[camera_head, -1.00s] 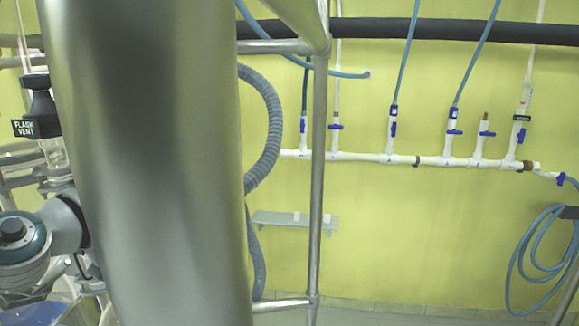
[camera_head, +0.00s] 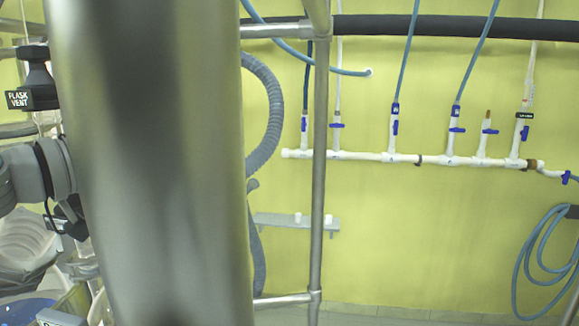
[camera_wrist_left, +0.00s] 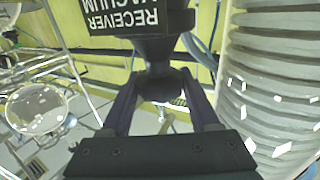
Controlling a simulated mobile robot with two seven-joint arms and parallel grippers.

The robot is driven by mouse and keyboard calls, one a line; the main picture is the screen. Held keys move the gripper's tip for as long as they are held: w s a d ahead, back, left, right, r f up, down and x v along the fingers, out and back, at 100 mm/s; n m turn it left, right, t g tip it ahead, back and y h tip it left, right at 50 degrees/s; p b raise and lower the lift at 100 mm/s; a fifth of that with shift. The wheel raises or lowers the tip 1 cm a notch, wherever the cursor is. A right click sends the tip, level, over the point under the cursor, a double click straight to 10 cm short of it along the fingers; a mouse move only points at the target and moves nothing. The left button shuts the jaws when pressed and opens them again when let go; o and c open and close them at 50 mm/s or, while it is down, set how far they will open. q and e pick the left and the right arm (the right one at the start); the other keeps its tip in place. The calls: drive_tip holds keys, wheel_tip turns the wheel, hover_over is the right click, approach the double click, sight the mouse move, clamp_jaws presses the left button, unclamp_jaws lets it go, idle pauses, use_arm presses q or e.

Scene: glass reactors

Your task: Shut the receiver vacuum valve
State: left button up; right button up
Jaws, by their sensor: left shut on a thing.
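The receiver vacuum valve shows in the left wrist view as a black handle (camera_wrist_left: 160,50) with a black label plate (camera_wrist_left: 122,14) reading RECEIVER VACUUM, upside down in that picture. My left gripper (camera_wrist_left: 162,90) is shut on the handle, with one dark finger on each side of its narrower lower part. In the head view my left arm comes in at the left edge. I cannot make out its gripper or the receiver valve clearly there. My right gripper is in neither view.
A wide metal cylinder (camera_head: 150,170) blocks much of the head view. A black FLASK VENT valve (camera_head: 35,85) is at the far left. A ribbed hose (camera_wrist_left: 275,90) runs close right of my left gripper. A white manifold (camera_head: 370,157) with blue valves is on the wall.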

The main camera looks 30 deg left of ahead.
use_arm(q)
drive_tip(key=shift+a+f+m+h+b, duration=0.15)
drive_tip(key=shift+f+m+h+b, duration=0.2)
drive_tip(key=shift+m+h+b, duration=0.55)
drive_tip(key=shift+r+g+h, duration=0.2)
drive_tip(key=shift+g+h, duration=0.1)
drive_tip(key=shift+h, duration=0.2)
drive_tip(key=shift+p, duration=0.3)
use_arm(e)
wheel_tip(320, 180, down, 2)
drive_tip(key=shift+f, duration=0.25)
use_arm(q)
drive_tip(key=o, duration=1.4)
drive_tip(key=shift+r, duration=0.1)
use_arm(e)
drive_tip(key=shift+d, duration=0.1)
